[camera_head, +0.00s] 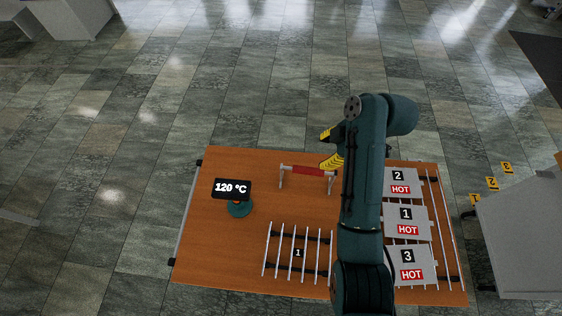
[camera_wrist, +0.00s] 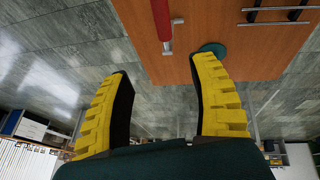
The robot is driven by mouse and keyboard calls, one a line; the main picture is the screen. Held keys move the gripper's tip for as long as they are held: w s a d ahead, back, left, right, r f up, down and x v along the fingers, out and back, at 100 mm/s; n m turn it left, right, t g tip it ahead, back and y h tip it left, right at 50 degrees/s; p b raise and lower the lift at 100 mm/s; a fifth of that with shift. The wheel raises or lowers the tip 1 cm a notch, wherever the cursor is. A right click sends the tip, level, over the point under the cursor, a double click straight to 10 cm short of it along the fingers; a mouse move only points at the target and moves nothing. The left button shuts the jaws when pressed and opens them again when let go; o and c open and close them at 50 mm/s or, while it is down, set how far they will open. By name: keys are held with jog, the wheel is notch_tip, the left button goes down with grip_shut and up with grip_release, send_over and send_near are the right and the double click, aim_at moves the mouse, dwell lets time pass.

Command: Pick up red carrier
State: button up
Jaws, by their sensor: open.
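The red carrier (camera_head: 307,170) is a red bar with pale metal legs at both ends. It stands on the wooden table near its far edge. My gripper (camera_head: 324,150) has yellow ribbed fingers and is beside the carrier's right end in the head view, seemingly above the table. In the wrist view my gripper (camera_wrist: 160,75) is open and empty. The red carrier (camera_wrist: 162,22) shows there at the top, lined up with the gap but beyond the fingertips. Part of the carrier's right end is close to my fingers in the head view, and contact cannot be told.
A teal round device (camera_head: 240,209) labelled 120 °C stands left on the table (camera_head: 215,250). An empty rack (camera_head: 298,253) marked 1 is at the front. Plates marked HOT, numbered 2 (camera_head: 401,182), 1 (camera_head: 406,221) and 3 (camera_head: 408,265), lie on the right. A grey cabinet (camera_head: 525,240) stands further right.

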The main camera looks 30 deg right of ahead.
aim_at(311, 170)
jog(key=s+d+f, duration=0.2)
jog(key=s+d, duration=0.1)
jog(key=shift+m+h, duration=0.3)
jog(key=shift+m, duration=0.2)
jog(key=x, duration=0.3)
jog(key=b+x, duration=0.1)
jog(key=x, duration=0.6)
jog(key=shift+w+a+r, duration=0.1)
jog(key=shift+a, duration=0.3)
jog(key=x, duration=0.2)
jog(key=a+b+x, duration=0.1)
jog(key=x, duration=0.2)
jog(key=shift+w+a, duration=0.1)
jog(key=shift+w, duration=0.15)
jog(key=shift+f, duration=0.25)
jog(key=shift+f+b, duration=0.3)
jog(key=shift+c, duration=0.4)
grip_shut()
jog(key=shift+w+r, duration=0.1)
jog(key=shift+r, duration=0.1)
